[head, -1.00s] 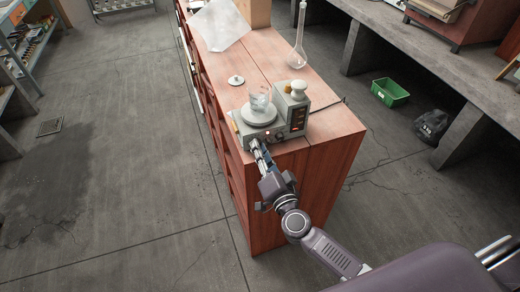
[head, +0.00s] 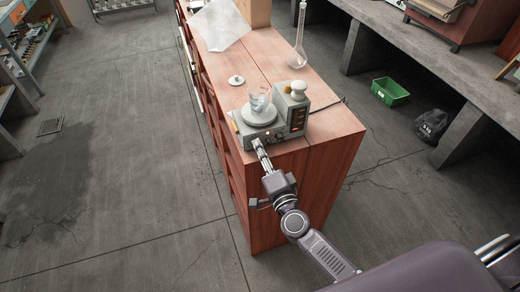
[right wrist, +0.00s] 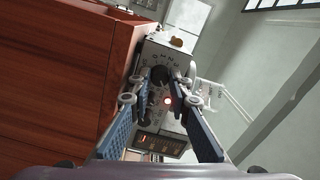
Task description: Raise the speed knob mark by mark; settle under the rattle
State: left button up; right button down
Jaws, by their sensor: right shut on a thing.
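A grey stirrer hotplate (head: 243,133) stands on the near end of the reddish wooden cabinet. A clear glass beaker (head: 259,101) sits on its round plate (head: 258,117). My right gripper (head: 257,143) reaches its front panel from the near side; the fingers hide the knob in the head view. In the right wrist view, my right gripper (right wrist: 168,88) is shut on a dark knob (right wrist: 159,76), with dial marks around it. The knob's exact setting is not readable. My left gripper is not in view.
A display box (head: 298,118) with a white-topped jar adjoins the plate. A tall flask (head: 298,55), a small white lid (head: 236,80) and a paper sheet (head: 219,24) are farther back on the cabinet. A green crate (head: 390,92) is on the floor.

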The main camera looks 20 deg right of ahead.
jog(key=c, duration=1.8)
grip_release()
jog(key=shift+s, duration=0.1)
jog(key=s, duration=1.2)
jog(key=shift+d, duration=0.2)
jog(key=shift+w, duration=0.1)
jog(key=s+f+n+g+y, duration=0.1)
jog(key=s+f+n+g, duration=0.2)
jog(key=f, duration=0.7)
jog(key=s+f+n+g, duration=0.2)
jog(key=s+f+n, duration=0.15)
jog(key=f, duration=0.75)
jog(key=s+f+n+g+y, duration=0.1)
jog(key=s+f+n+g, duration=0.25)
jog(key=f, duration=0.65)
jog(key=s+d+f+n+g+h, duration=0.1)
jog(key=s+f+n+g, duration=0.1)
jog(key=s+f, duration=0.4)
jog(key=s+d+f+n+g, duration=0.2)
jog(key=s+f, duration=0.5)
jog(key=s, duration=0.6)
jog(key=s+d+f+n+g+h, duration=0.1)
jog(key=s+f+g, duration=0.3)
jog(key=s, duration=0.5)
notch_tip(320, 180, down, 2)
jog(key=shift+s+d+f+n+h, duration=0.2)
jog(key=shift+d+n+h, duration=0.1)
jog(key=shift+d+n, duration=0.5)
